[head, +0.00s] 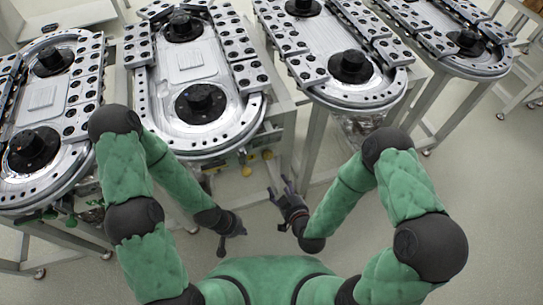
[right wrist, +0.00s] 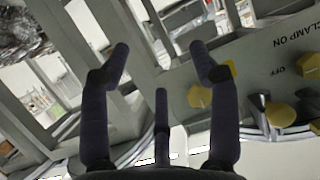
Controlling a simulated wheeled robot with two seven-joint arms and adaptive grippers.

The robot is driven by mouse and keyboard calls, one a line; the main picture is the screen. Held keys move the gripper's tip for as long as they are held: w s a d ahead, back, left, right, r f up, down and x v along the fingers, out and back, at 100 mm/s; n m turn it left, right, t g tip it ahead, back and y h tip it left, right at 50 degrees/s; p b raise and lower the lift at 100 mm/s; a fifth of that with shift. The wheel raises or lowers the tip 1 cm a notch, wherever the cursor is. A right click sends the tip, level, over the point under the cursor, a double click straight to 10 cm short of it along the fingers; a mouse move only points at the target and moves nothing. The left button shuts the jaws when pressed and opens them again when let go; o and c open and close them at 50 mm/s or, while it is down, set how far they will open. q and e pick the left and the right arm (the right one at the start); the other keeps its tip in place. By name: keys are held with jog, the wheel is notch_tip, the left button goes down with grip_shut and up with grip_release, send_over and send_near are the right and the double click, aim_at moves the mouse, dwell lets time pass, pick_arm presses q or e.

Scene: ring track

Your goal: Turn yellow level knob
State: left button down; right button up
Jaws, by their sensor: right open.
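The control panel (right wrist: 260,70) under the ring track's front end fills the right side of the right wrist view. It reads "CLAMP ON" and "OFF". Another yellow knob (right wrist: 280,114) sits further right beside a metal lever piece (right wrist: 262,104). In the head view, yellow knobs (head: 246,171) show below the track.
Several ring tracks stand in a row; one (head: 200,130) is straight ahead, another (head: 350,95) to its right. Grey table legs (head: 318,140) stand near my right gripper. The floor (head: 480,200) at the right is clear.

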aim_at(269, 158)
jog(key=s+r+n+t+p, duration=0.1)
jog(key=s+r+t, duration=0.25)
jog(key=r, duration=0.45)
jog(key=shift+t+y, duration=0.3)
jog(key=shift+t, duration=0.15)
jog(key=x, duration=1.1)
jog(key=shift+a, duration=0.4)
jog(key=c, duration=1.1)
